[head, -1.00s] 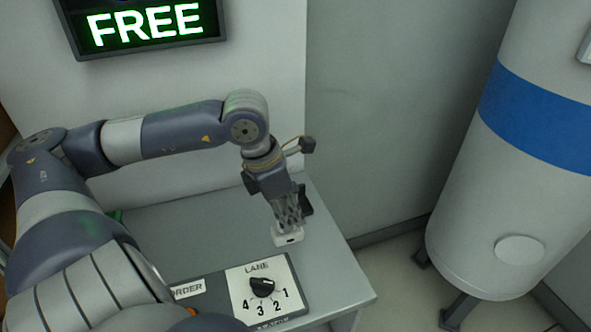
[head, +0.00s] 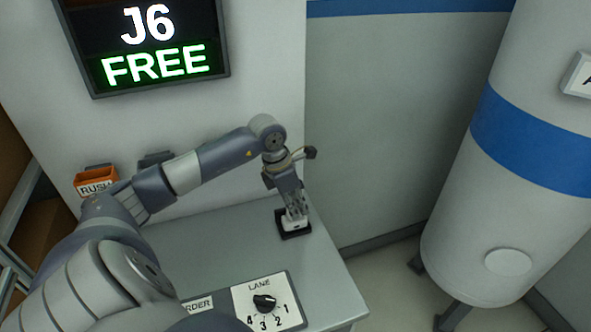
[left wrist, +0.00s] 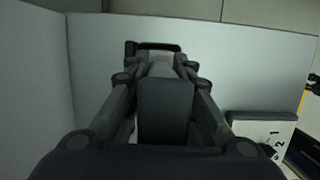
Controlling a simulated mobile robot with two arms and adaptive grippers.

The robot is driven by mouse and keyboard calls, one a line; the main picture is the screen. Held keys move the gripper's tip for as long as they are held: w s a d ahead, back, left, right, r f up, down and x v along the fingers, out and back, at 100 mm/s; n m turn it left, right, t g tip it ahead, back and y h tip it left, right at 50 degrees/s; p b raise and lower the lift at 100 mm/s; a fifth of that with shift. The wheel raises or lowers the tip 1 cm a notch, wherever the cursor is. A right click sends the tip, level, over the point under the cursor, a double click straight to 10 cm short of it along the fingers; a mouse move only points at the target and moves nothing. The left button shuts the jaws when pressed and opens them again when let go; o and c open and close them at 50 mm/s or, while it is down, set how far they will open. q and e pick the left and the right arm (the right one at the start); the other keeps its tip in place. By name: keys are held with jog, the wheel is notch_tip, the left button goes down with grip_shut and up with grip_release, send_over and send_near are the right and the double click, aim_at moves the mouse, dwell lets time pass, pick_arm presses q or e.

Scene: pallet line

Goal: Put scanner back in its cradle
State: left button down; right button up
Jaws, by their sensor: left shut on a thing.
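The scanner (head: 296,225) is a small white body under my left gripper (head: 296,212), which is shut on it. The cradle (head: 283,234) is a black square holder on the grey desk, near its far right part. The scanner is over or within the cradle's outline; I cannot tell whether it rests inside or hangs just above. In the left wrist view the cradle's black rim (left wrist: 155,46) shows past the fingers, with the pale scanner (left wrist: 160,60) between them, partly hidden. My right gripper is not in view.
A lane dial panel (head: 244,303) lies at the desk's front. An orange RUSH bin (head: 97,180) is at the back left, and a sign reading J6 FREE (head: 150,45) is on the wall. A white tank (head: 500,220) stands right of the desk (head: 200,245). The desk's middle is clear.

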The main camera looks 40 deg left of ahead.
pick_arm(q)
jog(key=shift+f, duration=0.75)
jog(key=c, duration=1.4)
grip_release()
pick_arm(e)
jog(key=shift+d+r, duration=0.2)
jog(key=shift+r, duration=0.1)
pick_arm(q)
jog(key=shift+r, duration=0.1)
jog(key=shift+r, duration=0.15)
jog(key=shift+b+v, duration=1.45)
jog(key=shift+v, duration=4.45)
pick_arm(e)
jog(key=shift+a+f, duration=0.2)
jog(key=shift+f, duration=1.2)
pick_arm(q)
jog(key=shift+a, duration=0.1)
